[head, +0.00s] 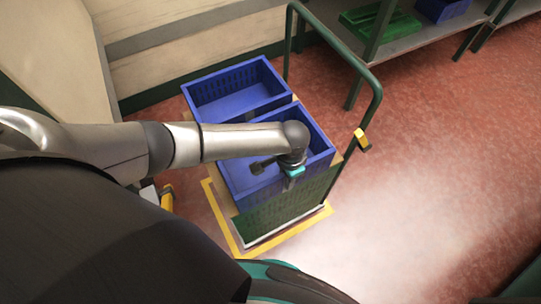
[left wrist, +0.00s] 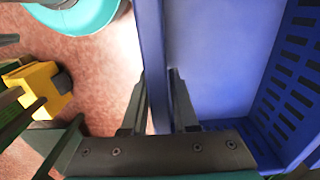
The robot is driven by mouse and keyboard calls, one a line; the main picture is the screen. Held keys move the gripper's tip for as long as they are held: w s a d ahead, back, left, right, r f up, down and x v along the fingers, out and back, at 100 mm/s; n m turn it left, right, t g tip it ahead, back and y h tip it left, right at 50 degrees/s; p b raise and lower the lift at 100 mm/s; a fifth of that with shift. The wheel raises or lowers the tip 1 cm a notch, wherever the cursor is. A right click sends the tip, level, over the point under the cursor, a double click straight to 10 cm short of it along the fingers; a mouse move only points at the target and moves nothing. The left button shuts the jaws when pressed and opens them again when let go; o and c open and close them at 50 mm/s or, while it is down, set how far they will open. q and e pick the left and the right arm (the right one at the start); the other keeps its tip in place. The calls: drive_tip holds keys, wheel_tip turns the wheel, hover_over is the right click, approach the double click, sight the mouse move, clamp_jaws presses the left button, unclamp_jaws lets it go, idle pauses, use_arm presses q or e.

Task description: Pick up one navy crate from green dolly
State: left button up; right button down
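Two navy crates stand end to end on the green dolly (head: 376,100), which has a tall tubular handle. The far crate (head: 190,94) and the near crate (head: 321,144) both look empty. My left arm reaches over the near crate, and my left gripper (head: 290,182) is at its near wall. In the left wrist view my left gripper (left wrist: 158,100) has one finger on each side of the navy crate wall (left wrist: 152,40). I cannot tell whether the fingers press on it. My right gripper is not in view.
A shelf (head: 402,44) at the top right holds a green crate (head: 382,22) and a blue crate (head: 442,9). Yellow tape (head: 222,222) marks the floor around the dolly. A wall (head: 190,38) stands behind the dolly. The red floor (head: 440,170) on the right is clear.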

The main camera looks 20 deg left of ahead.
use_arm(q)
clamp_jaws()
idle(1.0)
